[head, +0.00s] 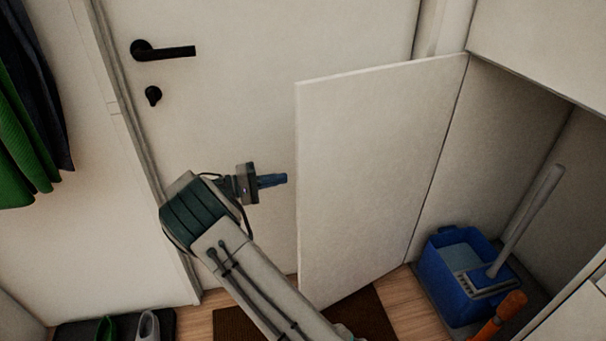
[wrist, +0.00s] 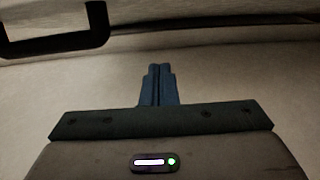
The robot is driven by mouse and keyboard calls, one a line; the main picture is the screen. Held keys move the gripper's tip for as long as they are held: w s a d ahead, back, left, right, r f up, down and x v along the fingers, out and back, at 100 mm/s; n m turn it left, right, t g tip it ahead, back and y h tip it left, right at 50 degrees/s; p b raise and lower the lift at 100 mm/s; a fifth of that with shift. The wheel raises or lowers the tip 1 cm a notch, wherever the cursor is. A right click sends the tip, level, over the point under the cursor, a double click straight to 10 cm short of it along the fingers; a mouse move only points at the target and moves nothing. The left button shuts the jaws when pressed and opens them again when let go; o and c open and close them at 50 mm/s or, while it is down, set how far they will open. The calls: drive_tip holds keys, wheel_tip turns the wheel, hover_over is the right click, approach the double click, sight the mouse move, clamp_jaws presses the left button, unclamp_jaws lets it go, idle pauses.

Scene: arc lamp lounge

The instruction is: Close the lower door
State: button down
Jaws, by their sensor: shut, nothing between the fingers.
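The lower door (head: 375,175) is a plain pale panel in the head view, hinged at its right edge on the cabinet. It stands wide open, showing the cabinet's inside. My gripper (head: 284,180) is just left of the door's free edge in the picture, pointing right at its outer side. Its blue fingers are shut and empty. A small gap shows between the fingertips and the door edge. In the wrist view the shut fingers (wrist: 158,84) stand before a blank pale surface; I cannot tell how far it is.
A blue mop bucket (head: 465,275) with a grey handle (head: 530,215) and an orange-handled thing (head: 503,312) stand inside the cabinet. A room door with a black handle (head: 165,51) is behind. Dark clothes (head: 30,110) hang left; shoes (head: 147,326) sit on a mat below.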

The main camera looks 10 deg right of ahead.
sight(319, 183)
drive_tip(key=shift+s+d+b, duration=0.5)
drive_tip(key=shift+s+d, duration=0.15)
drive_tip(key=shift+d, duration=1.15)
drive_tip(key=shift+s+d+b, duration=0.45)
drive_tip(key=shift+s+d, duration=0.2)
drive_tip(key=shift+d, duration=1.15)
drive_tip(key=shift+s+d+b, duration=0.5)
drive_tip(key=shift+s+d, duration=0.15)
drive_tip(key=shift+d, duration=1.15)
drive_tip(key=shift+s, duration=0.15)
